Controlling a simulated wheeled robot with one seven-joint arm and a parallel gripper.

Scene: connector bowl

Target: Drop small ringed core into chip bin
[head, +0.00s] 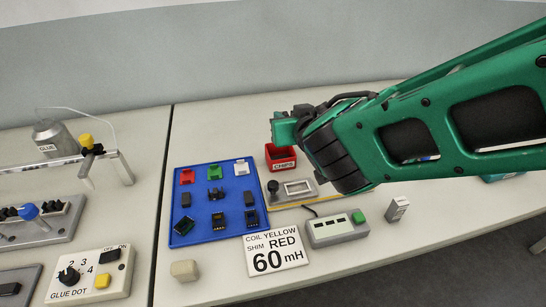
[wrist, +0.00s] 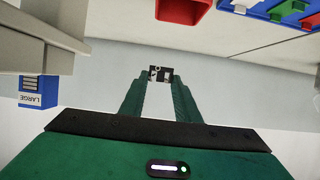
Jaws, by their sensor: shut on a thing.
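The chip bin (head: 280,154) is a small red open box with a CHIPS label, standing behind the grey fixture in the head view. Its red side also shows at the top of the wrist view (wrist: 183,10). My gripper (head: 284,130) is above and just behind the bin in the head view. In the wrist view its two green fingers (wrist: 161,79) are shut on a small dark core with a pale ring (wrist: 160,71). The core appears apart from the bin. In the head view I cannot make out the core, and my gripper partly covers the bin.
A blue tray (head: 177,219) with coloured and black parts lies left of the bin. A grey fixture (head: 275,200) is in front of the bin, with a green-button box (head: 335,231) and a 60 mH card (head: 276,251) nearer. A LARGE-labelled box (wrist: 36,92) shows in the wrist view.

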